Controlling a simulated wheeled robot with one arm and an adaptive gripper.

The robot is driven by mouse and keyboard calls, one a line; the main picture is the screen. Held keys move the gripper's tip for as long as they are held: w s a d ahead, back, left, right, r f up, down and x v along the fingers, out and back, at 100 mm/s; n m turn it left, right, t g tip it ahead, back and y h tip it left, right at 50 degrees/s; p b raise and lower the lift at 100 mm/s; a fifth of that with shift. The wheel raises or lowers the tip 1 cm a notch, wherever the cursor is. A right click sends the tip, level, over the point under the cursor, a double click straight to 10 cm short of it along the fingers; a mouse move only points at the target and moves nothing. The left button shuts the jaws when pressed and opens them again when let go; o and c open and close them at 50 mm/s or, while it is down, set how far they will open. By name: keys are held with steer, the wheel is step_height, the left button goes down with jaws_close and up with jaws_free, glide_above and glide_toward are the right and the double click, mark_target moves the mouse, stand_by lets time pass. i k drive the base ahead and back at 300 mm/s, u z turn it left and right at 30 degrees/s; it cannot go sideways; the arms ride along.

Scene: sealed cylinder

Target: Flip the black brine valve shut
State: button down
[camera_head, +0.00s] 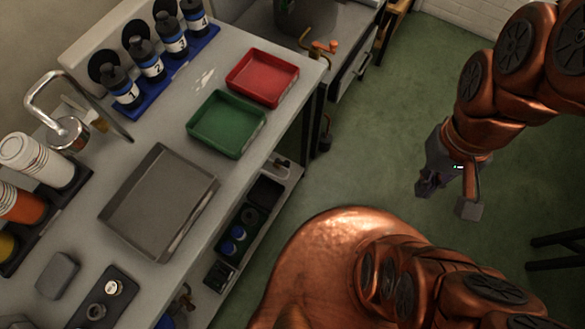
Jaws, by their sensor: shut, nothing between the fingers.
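I cannot pick out the black brine valve with certainty. A small dark fitting (325,137) hangs beside the counter's leg below the red tray, too small to tell whether it is a valve. A fitting with an orange handle (325,47) stands at the edge of the rear counter. My gripper (427,187) is at the right, above the green floor, pointing down. It is shut and empty, well apart from the counter and both fittings.
The counter (225,170) holds a red tray (262,78), a green tray (227,124), a grey tray (158,203), numbered black bottles (122,92) and cup stacks (35,160). A lower shelf (282,200) holds dark items. Open floor lies between counter and gripper. A dark stand (560,240) is at the right edge.

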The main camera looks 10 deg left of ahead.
mark_target(286, 163)
steer(key=k, duration=0.95)
steer(key=u, duration=1.25)
